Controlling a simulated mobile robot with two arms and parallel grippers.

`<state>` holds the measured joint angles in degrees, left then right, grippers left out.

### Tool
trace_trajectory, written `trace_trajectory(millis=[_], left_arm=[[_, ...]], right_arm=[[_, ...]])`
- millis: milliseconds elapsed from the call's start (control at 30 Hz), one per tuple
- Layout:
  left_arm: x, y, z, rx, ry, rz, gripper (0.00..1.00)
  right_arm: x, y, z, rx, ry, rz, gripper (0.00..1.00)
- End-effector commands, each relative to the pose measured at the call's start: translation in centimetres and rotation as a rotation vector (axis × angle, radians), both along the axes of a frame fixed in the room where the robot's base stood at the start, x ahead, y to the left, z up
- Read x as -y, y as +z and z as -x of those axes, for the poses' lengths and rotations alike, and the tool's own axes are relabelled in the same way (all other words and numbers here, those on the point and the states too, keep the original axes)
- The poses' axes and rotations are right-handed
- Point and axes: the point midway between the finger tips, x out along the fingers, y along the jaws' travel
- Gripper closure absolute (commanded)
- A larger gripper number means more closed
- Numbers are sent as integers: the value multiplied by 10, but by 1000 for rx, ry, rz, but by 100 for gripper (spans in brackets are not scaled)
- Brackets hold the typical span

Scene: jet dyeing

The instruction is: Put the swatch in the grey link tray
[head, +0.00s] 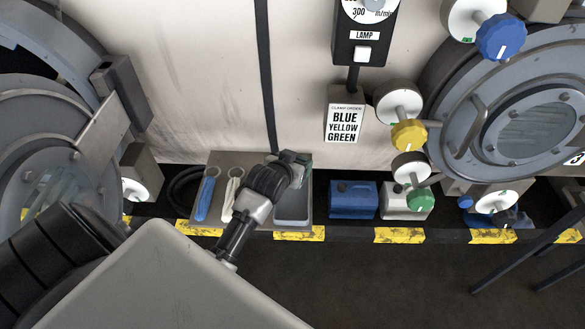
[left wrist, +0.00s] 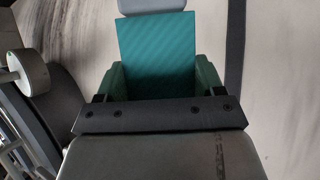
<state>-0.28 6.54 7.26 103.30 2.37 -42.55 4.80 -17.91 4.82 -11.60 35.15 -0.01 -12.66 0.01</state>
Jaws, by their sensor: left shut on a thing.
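The swatch (left wrist: 157,50) is a flat teal piece with a ribbed weave, seen in the left wrist view. My left gripper (head: 292,158) is shut on it, with a green finger at either side of its lower part. In the head view the gripper hides most of the swatch, with only a little dark green showing at the fingertips. The grey link tray (head: 292,222) is a shallow grey tray on the low ledge, just below the gripper in the picture. Whether the swatch touches the tray cannot be told. My right gripper is not in view.
Left of the tray lie a blue-handled tool (head: 205,198) and a white-handled tool (head: 230,198). Right of it stand a blue canister (head: 353,199) and a white canister (head: 405,203).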

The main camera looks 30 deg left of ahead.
Motion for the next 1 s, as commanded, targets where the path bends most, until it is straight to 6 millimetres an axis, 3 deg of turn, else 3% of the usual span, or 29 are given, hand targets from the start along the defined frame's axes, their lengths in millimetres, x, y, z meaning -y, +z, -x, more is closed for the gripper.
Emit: trace_trajectory(millis=[200, 567, 967, 1000], left_arm=[[-19, -17, -21, 0, 0, 1, 66], [-21, -56, -22, -1, 0, 1, 66], [-21, -63, -22, 1, -1, 0, 66], [-21, -62, -22, 1, -1, 0, 26]], right_arm=[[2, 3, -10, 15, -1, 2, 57], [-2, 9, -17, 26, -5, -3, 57], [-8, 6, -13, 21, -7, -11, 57], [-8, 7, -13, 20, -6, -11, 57]])
